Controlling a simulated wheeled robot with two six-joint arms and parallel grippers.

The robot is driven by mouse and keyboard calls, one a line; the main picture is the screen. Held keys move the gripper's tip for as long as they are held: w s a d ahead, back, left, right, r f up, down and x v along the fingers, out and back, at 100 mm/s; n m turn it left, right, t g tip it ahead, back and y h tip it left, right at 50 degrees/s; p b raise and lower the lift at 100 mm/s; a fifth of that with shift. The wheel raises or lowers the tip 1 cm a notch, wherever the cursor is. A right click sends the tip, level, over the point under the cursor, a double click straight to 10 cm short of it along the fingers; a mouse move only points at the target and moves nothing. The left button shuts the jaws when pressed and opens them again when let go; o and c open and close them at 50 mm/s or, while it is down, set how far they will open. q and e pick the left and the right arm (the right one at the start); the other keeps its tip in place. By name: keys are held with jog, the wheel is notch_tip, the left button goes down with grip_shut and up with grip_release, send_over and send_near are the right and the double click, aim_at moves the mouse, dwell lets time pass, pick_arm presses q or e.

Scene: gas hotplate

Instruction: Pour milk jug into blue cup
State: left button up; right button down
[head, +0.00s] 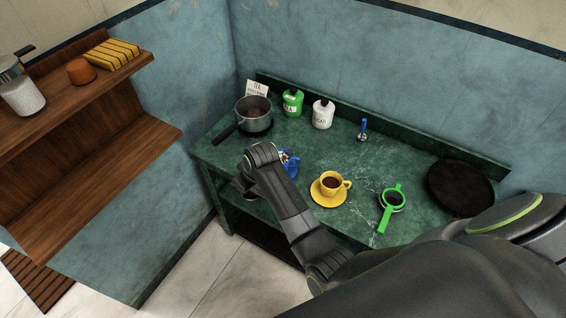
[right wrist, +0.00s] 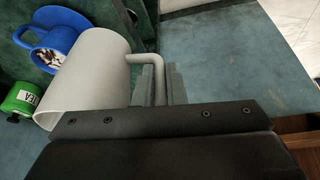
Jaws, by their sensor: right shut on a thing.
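The white milk jug (right wrist: 92,78) shows large in the right wrist view, its rim towards the lower left. My right gripper (right wrist: 157,84) is shut on the jug's handle. In the head view my right arm hides the gripper and jug, and I cannot tell the exact tilt. The blue cup (right wrist: 55,42) is just past the jug, by a blue saucer (right wrist: 48,15), with brown and white contents showing. In the head view the cup (head: 292,160) is partly hidden behind my arm. My left gripper is out of view.
On the green worktop (head: 330,155) stand a saucepan (head: 254,122), a green tea canister (head: 292,102), a white canister (head: 322,113), a yellow cup (head: 331,184) on its saucer, a green-handled strainer (head: 391,203) and a dark pan (head: 461,188). A wooden shelf (head: 100,178) is at left.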

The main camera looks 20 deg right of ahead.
jog(key=shift+r, duration=0.15)
notch_tip(320, 180, up, 2)
jog(key=shift+r+p, duration=0.1)
jog(key=shift+p, duration=0.75)
jog(key=shift+r, duration=0.85)
